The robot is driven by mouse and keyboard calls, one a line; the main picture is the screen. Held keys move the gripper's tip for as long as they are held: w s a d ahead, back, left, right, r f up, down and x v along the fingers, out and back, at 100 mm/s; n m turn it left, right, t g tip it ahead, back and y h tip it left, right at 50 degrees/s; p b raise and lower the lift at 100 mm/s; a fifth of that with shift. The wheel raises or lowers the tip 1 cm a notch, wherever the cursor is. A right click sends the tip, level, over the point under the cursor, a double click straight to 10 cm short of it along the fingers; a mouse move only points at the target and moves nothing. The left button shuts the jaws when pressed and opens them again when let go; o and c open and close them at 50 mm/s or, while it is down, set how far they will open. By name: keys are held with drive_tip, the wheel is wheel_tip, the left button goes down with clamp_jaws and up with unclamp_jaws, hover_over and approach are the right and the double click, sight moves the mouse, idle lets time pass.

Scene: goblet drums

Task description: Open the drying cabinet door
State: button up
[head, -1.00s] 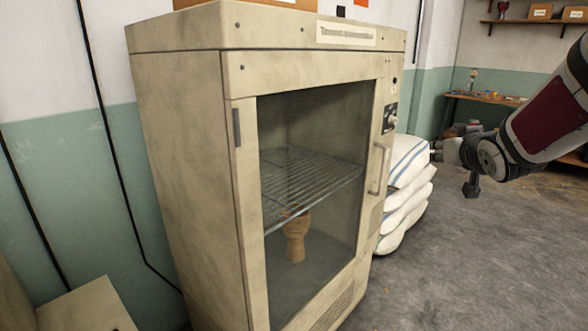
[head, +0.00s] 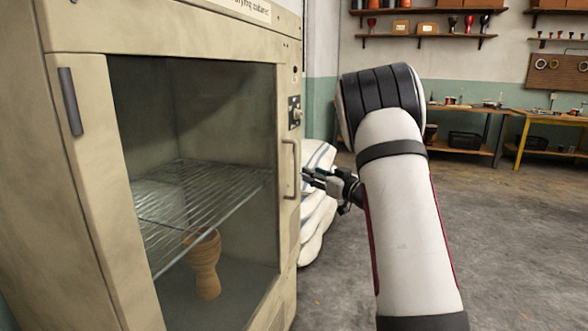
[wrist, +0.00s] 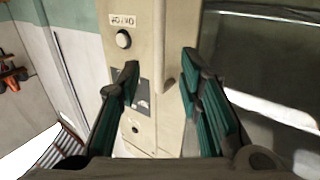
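The drying cabinet (head: 150,25) is beige and stands at the left of the head view. Its glass-fronted door (head: 95,170) is shut, with a hinge at the left and a vertical beige handle (head: 290,168) at the right. My gripper (head: 306,178) is just right of the handle, with its fingertips close to it. In the wrist view, the two teal-padded fingers of my gripper (wrist: 162,62) are spread apart, facing the cabinet front. A beige piece, seemingly the handle (wrist: 166,88), shows between them near the right finger. Contact cannot be told.
A control panel with a knob (head: 297,114) sits above the handle. Behind the door are a wire shelf (head: 190,200) and a wooden goblet drum body (head: 204,265). White sacks (head: 314,225) are stacked beside the cabinet. Workbenches (head: 470,145) stand far back; the floor at right is clear.

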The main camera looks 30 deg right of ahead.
sight(297, 166)
drive_tip(key=w, duration=0.3)
drive_tip(key=w+b, duration=0.1)
drive_tip(key=w, duration=0.6)
drive_tip(key=shift+a+b, duration=0.35)
clamp_jaws()
